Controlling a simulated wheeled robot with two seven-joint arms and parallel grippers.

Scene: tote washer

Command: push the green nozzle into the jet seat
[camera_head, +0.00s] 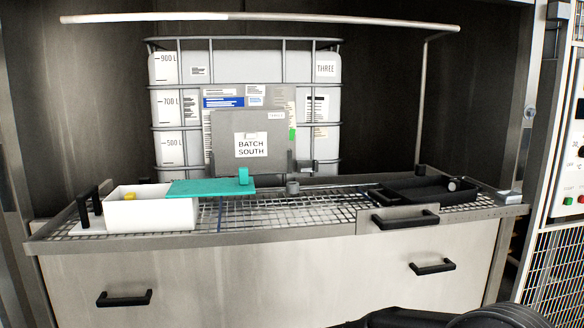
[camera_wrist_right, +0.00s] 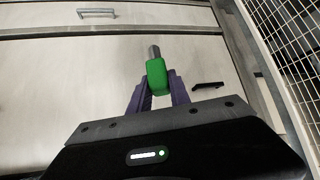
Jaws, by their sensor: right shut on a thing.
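The green nozzle (camera_wrist_right: 156,74) is between the two purple fingers of my right gripper (camera_wrist_right: 157,88) in the right wrist view. The gripper is shut on it. The nozzle's grey metal tip (camera_wrist_right: 154,51) points away from the gripper, clear of any seat. In the head view, a dark part of my right arm (camera_head: 455,318) shows at the bottom edge; the gripper and nozzle are out of that picture. A short grey round fitting (camera_head: 292,187) stands on the wire grate behind the middle; it may be the jet seat, but I cannot be sure. My left gripper is not in view.
A white bin (camera_head: 150,215) with a yellow thing inside stands left, partly under a teal lid (camera_head: 212,188). A black tray (camera_head: 425,192) lies right. A spray bar (camera_head: 260,17) crosses above a white tank (camera_head: 180,120). The grate (camera_head: 290,212) is open mid-front.

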